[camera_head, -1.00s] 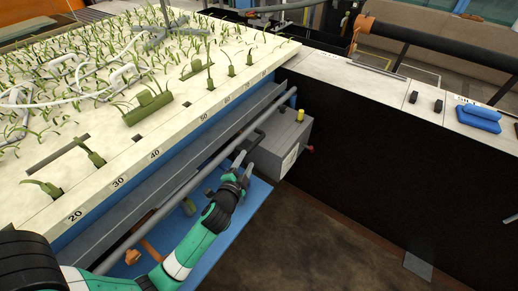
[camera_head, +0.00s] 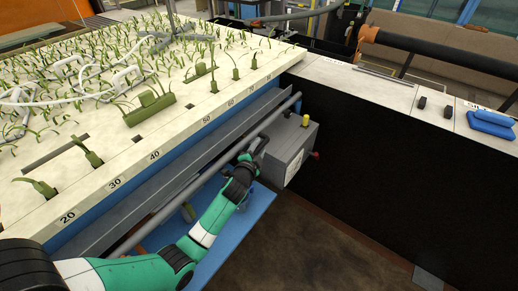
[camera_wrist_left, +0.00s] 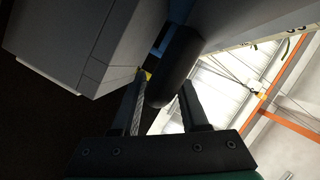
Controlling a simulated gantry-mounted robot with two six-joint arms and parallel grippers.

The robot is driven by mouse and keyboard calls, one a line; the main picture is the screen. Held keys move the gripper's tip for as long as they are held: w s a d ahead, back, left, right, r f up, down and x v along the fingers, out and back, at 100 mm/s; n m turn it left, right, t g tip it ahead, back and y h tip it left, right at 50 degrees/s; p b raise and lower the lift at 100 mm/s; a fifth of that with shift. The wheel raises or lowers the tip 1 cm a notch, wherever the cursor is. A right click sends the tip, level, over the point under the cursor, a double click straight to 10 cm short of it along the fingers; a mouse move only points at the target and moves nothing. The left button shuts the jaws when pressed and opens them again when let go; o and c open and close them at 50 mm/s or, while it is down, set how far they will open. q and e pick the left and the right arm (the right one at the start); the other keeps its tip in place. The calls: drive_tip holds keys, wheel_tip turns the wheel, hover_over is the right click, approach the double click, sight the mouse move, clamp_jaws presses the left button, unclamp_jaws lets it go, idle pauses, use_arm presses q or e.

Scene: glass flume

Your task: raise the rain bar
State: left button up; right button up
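A long grey bar (camera_head: 190,190) runs along the near side of the planted bed; I cannot tell whether it is the rain bar. A grey box (camera_head: 290,147) with a yellow knob (camera_head: 305,121) sits at its far end. A black rounded handle (camera_wrist_left: 177,62) is by the box, mostly hidden behind my gripper in the head view. My left gripper (camera_head: 252,156) is at the handle, in front of the box. In the left wrist view its fingers stand apart, one on each side of the handle's end; contact is unclear. My right gripper is out of view.
The pale bed (camera_head: 110,170) with seedlings and a number scale fills the left. A blue panel (camera_head: 235,228) lies below my left arm. A black wall (camera_head: 390,180) under a pale ledge closes the right. The brown floor (camera_head: 310,245) is clear.

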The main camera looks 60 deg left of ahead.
use_arm(q)
clamp_jaws()
idle(1.2)
